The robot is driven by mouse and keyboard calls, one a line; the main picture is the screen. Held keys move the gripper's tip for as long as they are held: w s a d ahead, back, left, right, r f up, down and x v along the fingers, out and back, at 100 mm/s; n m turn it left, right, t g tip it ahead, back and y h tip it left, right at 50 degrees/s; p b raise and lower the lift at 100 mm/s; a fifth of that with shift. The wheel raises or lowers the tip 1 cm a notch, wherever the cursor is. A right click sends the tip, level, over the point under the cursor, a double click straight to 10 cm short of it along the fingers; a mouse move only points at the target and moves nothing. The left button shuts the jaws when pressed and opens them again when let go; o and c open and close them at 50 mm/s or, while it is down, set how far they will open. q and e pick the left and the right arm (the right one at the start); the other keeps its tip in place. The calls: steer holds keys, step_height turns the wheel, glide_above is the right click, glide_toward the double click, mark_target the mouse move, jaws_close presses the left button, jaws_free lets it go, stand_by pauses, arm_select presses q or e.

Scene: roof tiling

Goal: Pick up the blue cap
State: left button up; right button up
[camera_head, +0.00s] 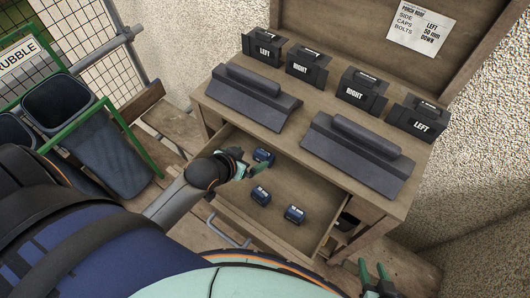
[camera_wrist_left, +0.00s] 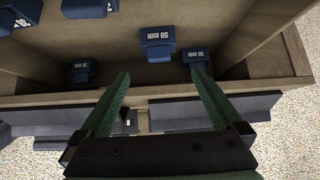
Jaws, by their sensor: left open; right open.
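Blue caps lie in the open drawer (camera_head: 291,193). In the head view one cap (camera_head: 263,155) is at the back left, one (camera_head: 261,195) nearer the front, and one (camera_head: 294,214) to its right. My left gripper (camera_head: 248,165) is open and empty over the drawer's left part, close to the back-left cap. In the left wrist view my left gripper's green fingers (camera_wrist_left: 162,76) are spread apart. A cap marked 50 mm (camera_wrist_left: 157,42) shows beyond and between the fingertips, another (camera_wrist_left: 195,57) by the right fingertip, and one (camera_wrist_left: 80,70) to the left. My right gripper (camera_head: 374,270) is open at the lower right.
On the bench top (camera_head: 300,137) lie two dark ridge tiles (camera_head: 250,96) (camera_head: 356,150) and dark boxes marked LEFT (camera_head: 264,47) and RIGHT (camera_head: 307,63). A note (camera_head: 421,27) is on the back board. Rubble bins (camera_head: 58,103) stand at the left.

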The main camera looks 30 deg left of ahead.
mark_target(261, 152)
arm_select(q)
steer(key=b+x, duration=0.1)
steer(key=x, duration=0.8)
steer(key=shift+w+d+f, duration=0.1)
steer(key=shift+w+f, duration=0.1)
steer(key=shift+w, duration=0.05)
steer(key=shift+c, duration=0.2)
steer(key=c, duration=1.2)
steer(key=shift+o, duration=0.2)
steer(key=shift+r, duration=0.1)
